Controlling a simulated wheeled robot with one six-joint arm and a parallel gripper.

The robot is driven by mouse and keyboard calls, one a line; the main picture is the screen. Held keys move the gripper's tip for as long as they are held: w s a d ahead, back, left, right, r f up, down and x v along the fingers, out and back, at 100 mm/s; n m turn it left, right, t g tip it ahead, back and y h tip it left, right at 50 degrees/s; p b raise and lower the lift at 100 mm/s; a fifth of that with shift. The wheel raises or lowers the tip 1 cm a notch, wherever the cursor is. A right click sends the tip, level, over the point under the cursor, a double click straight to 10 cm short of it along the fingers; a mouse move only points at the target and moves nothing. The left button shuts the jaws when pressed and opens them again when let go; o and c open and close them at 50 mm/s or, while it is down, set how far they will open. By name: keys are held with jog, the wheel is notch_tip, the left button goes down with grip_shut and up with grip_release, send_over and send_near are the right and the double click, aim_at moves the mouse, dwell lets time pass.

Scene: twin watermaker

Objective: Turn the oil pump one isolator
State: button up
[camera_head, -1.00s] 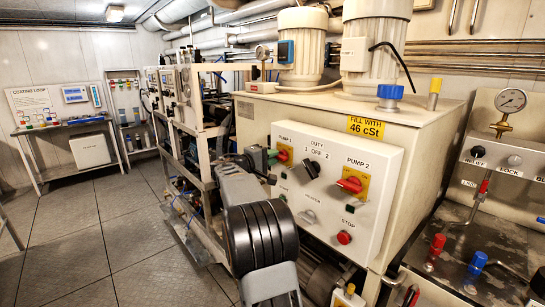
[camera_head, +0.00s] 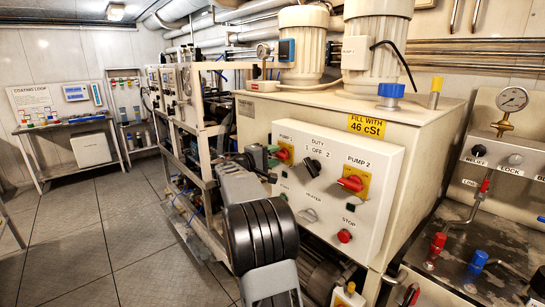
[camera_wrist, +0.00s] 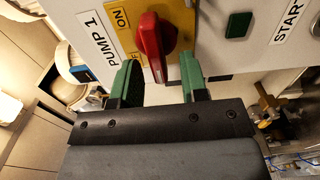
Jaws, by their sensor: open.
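The pump 1 isolator is a red rotary handle (camera_wrist: 151,44) on a yellow plate with "ON" on it, beside a "PUMP 1" label. In the head view the isolator (camera_head: 284,154) is at the upper left of the white control panel, partly hidden by my gripper. My gripper (camera_wrist: 161,76) is open, with one green finger on each side of the handle's near end. Gaps show between the fingers and the handle in the wrist view; no contact shows. In the head view my gripper (camera_head: 270,156) is just left of the isolator, at the panel.
A black duty switch (camera_head: 312,167) sits right of the isolator. The red pump 2 isolator (camera_head: 350,184), a heater switch (camera_head: 308,215) and a red stop button (camera_head: 345,236) share the panel. A green button (camera_wrist: 238,24) is right of the handle. Open floor (camera_head: 90,230) lies left.

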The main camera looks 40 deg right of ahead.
jog(key=w+a+b, duration=0.1)
jog(key=a, duration=1.2)
jog(key=shift+a, duration=0.4)
